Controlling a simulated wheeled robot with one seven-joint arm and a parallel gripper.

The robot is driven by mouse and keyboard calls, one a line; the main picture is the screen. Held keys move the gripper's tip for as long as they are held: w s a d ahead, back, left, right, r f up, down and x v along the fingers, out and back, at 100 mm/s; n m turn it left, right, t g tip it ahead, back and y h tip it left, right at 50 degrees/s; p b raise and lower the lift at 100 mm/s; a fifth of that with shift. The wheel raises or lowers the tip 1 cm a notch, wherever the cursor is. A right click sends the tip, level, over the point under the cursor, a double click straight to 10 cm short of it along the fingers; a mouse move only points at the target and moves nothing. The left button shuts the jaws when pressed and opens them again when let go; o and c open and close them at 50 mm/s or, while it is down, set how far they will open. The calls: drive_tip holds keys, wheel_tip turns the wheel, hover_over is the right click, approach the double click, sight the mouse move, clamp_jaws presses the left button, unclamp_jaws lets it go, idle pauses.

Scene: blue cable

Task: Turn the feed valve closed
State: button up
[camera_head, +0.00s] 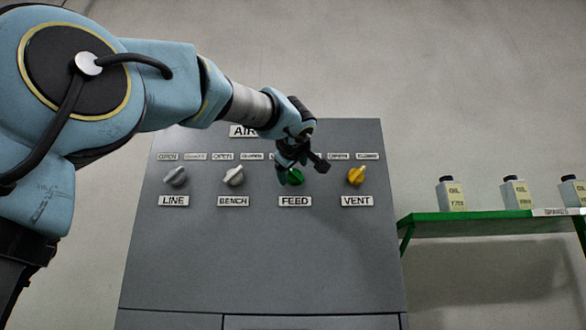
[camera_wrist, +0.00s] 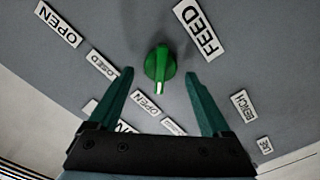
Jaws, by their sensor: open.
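The green feed valve knob (camera_head: 295,177) is on the grey panel, above the FEED label (camera_head: 295,201). My gripper (camera_head: 303,163) is in front of it and hides part of it in the head view. In the wrist view the knob (camera_wrist: 159,63) shows whole, with a white mark at its lower end pointing toward a small label that appears to read OPEN (camera_wrist: 145,104). My gripper (camera_wrist: 159,73) is open and empty. Its two green fingers lie either side of the knob in the picture, with gaps visible; the depth to the knob is hard to tell.
The grey LINE knob (camera_head: 175,176) and pale BENCH knob (camera_head: 233,175) are left of the feed valve; the yellow VENT knob (camera_head: 357,175) is right of it. A green shelf (camera_head: 470,225) with oil bottles stands at the right. The lower panel is clear.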

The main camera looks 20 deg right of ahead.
drive_tip(key=shift+c, duration=0.3)
clamp_jaws()
drive_tip(key=shift+m, duration=0.3)
drive_tip(key=m+b, duration=0.1)
drive_tip(key=m, duration=0.2)
drive_tip(key=shift+d, duration=0.1)
drive_tip(key=m+b, duration=0.1)
drive_tip(key=m, duration=0.4)
drive_tip(key=shift+s+d, duration=0.1)
drive_tip(key=m, duration=0.5)
drive_tip(key=shift+d, duration=0.15)
drive_tip(key=shift+m, duration=2.1)
